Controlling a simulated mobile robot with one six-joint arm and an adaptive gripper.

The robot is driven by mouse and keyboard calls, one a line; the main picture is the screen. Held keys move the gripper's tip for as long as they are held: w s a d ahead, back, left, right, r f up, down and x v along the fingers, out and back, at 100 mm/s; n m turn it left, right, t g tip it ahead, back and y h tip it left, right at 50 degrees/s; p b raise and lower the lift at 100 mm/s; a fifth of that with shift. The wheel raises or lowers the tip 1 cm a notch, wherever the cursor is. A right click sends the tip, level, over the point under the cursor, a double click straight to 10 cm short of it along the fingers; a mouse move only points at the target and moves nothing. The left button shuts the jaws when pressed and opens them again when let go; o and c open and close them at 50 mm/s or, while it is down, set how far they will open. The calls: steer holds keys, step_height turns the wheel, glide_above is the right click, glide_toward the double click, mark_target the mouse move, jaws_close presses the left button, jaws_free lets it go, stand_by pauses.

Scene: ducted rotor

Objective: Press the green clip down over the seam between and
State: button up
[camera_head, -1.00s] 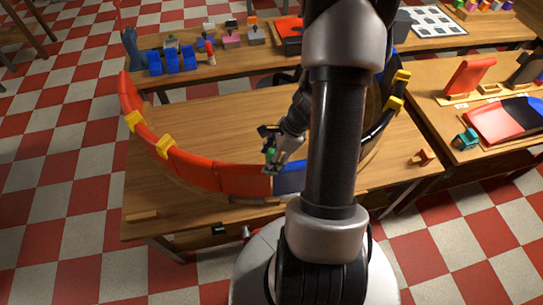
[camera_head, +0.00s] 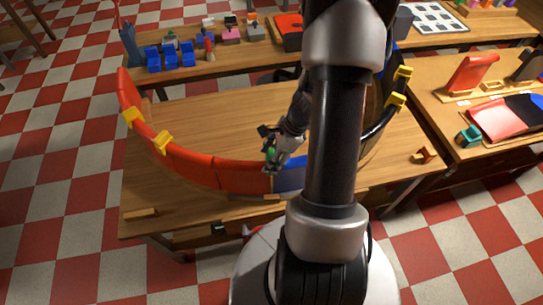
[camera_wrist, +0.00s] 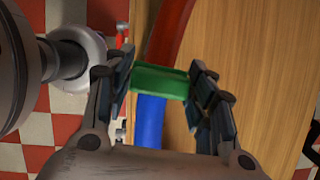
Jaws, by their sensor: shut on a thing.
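My gripper (camera_head: 271,165) is at the near side of the ring, where a red panel (camera_head: 226,171) meets a blue panel (camera_head: 289,178). In the wrist view the green clip (camera_wrist: 160,81) lies between the two fingers (camera_wrist: 161,84) and my gripper is shut on it. The clip covers the place where the red panel (camera_wrist: 172,30) and the blue panel (camera_wrist: 149,122) come together, so the seam is hidden. I cannot tell whether the clip touches the panels or hovers just above them. In the head view the clip shows as a small green patch (camera_head: 271,153).
Yellow clips (camera_head: 163,141) sit on the ring's left side, and others (camera_head: 397,99) on its right. The wooden table (camera_head: 210,120) is clear inside the ring. A side table (camera_head: 441,125) with panels stands at right. Blue blocks (camera_head: 170,57) stand on the back table.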

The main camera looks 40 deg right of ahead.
steer(key=shift+f, duration=0.1)
steer(key=o, duration=1.1)
steer(key=v, duration=1.2)
steer(key=shift+a, duration=0.1)
